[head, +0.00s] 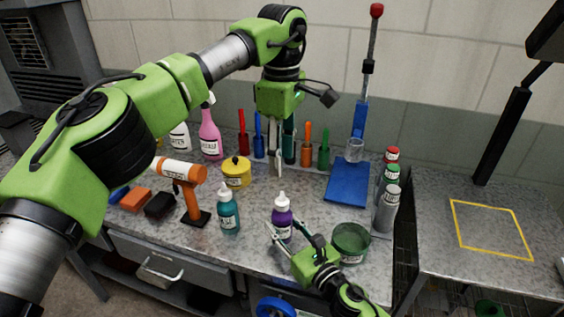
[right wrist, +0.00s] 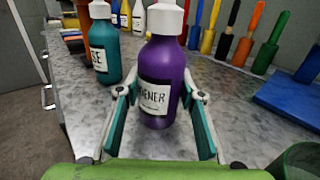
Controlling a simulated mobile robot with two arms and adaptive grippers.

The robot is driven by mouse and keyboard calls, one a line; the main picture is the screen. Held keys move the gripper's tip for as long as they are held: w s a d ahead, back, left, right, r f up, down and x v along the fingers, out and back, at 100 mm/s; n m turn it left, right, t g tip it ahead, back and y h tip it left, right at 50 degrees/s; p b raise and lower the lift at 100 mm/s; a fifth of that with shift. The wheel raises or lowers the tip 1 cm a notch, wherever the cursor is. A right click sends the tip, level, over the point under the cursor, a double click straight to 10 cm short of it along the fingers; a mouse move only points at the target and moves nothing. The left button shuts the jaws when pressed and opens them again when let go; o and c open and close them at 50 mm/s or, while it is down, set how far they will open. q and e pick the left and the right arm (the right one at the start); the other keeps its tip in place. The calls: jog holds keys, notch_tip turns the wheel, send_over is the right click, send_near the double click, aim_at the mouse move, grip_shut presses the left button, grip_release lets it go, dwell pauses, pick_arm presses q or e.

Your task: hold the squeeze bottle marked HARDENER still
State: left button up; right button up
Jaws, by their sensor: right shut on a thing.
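The purple squeeze bottle (head: 282,219) with a white cap stands upright near the front of the grey bench. In the right wrist view, the label of this purple bottle (right wrist: 164,75) reads "...ENER", the rest turned out of sight. My right gripper (head: 288,236) is shut on the bottle low down, one finger on each side; its fingers also show in the right wrist view (right wrist: 160,115). My left gripper (head: 278,160) points down at the back of the bench, before the row of coloured handles. Whether its fingers are open is unclear.
A teal bottle (head: 229,212) stands left of the purple one, and a green tub (head: 351,241) close at right. An orange-and-white roll on a stand (head: 190,185), a yellow tin (head: 236,172) and a blue scale-like plate (head: 347,183) are around. A yellow square (head: 490,228) marks the right table.

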jog(key=o, duration=1.3)
